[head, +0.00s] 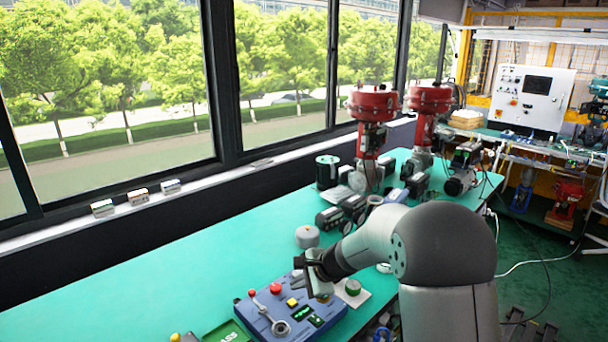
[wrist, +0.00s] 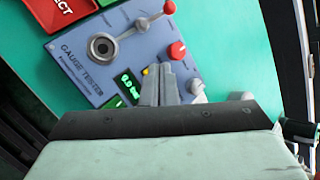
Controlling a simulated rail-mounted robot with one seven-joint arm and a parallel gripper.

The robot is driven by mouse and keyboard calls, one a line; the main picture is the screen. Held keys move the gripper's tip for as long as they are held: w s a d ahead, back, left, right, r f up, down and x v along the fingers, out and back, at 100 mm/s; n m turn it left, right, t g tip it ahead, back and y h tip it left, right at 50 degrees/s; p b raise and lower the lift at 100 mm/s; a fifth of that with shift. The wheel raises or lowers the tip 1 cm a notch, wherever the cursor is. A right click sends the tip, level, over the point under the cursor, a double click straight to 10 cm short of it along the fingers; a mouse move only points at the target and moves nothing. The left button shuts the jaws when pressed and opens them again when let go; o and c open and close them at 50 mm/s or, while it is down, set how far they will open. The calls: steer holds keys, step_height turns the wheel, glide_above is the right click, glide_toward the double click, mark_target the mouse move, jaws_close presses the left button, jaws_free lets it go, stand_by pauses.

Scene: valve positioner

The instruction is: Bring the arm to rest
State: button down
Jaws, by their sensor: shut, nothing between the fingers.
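My gripper (wrist: 160,88) is shut and empty in the wrist view, with its fingers in front of the blue gauge tester (wrist: 70,62). In the head view my arm reaches over the table from the right, and my gripper (head: 300,276) is above the back right part of the gauge tester (head: 257,322). The fingers are small there, and I cannot tell whether they touch it. The tester has a grey lever with a red knob (wrist: 169,8), a red button (wrist: 177,50), a yellow button and green displays.
The green table (head: 150,285) is clear at left. A grey round weight (head: 307,236) and a green-topped part on a white plate (head: 353,288) are near my arm. Red-topped valves (head: 373,105) stand farther back. Green and red trays (wrist: 68,8) lie beside the tester.

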steer(key=s+d+r+n+g+h, duration=0.1)
steer(key=s+d+n, duration=0.3)
steer(key=s, duration=0.7)
steer(key=s+d+r+n+g+h, duration=0.1)
steer(key=s+d+n, duration=0.4)
steer(key=s, duration=0.7)
steer(key=s+d+r+n+g+h, duration=0.2)
steer(key=s+d, duration=0.5)
steer(key=s, duration=0.5)
steer(key=r+n+h, duration=0.1)
steer(key=n+h, duration=0.1)
steer(key=h, duration=0.1)
steer(key=shift+n, duration=0.4)
